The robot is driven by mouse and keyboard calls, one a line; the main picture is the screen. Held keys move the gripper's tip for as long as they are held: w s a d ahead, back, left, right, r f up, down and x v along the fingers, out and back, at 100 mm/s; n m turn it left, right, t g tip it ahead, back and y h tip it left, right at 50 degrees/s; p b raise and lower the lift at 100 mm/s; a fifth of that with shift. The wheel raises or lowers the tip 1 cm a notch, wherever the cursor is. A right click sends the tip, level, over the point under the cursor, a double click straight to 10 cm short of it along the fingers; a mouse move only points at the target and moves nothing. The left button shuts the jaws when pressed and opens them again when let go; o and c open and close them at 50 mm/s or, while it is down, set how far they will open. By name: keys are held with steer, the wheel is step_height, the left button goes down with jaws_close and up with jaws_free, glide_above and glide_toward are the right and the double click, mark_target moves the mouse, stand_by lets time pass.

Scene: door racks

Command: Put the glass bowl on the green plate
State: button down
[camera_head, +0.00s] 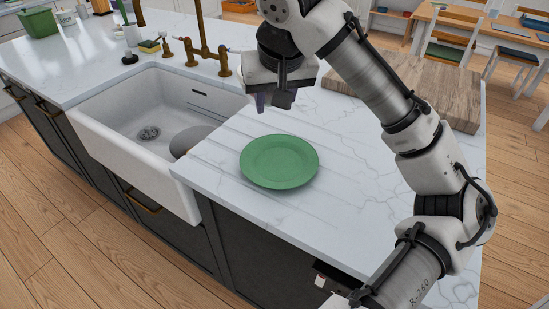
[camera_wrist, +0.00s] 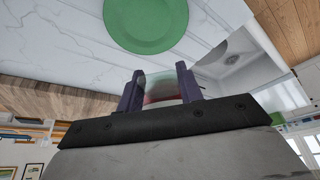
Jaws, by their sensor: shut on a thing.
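The green plate (camera_head: 279,161) lies flat on the white marble counter, right of the sink, and looks empty. In the wrist view the plate (camera_wrist: 146,22) is at the top, beyond the fingers. My gripper (camera_wrist: 160,88) is shut on a small see-through thing, which I take for the glass bowl (camera_wrist: 160,86); a reddish tint shows through its lower part. In the head view my gripper (camera_head: 272,101) points down above the counter, behind the plate and apart from it. The bowl cannot be made out there.
A white sink (camera_head: 150,125) with a brass tap (camera_head: 208,42) is left of the plate. A grey rounded thing (camera_head: 190,140) shows at the sink's right end. A wooden board (camera_head: 425,88) lies at the back right. The counter around the plate is clear.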

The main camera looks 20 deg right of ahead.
step_height(320, 180, down, 16)
steer(key=shift+f+p, duration=0.25)
steer(key=shift+p, duration=0.4)
steer(key=c, duration=0.9)
jaws_free()
steer(key=shift+f, duration=0.1)
steer(key=b+v, duration=0.1)
steer(key=v, duration=1.1)
steer(key=shift+b, duration=0.3)
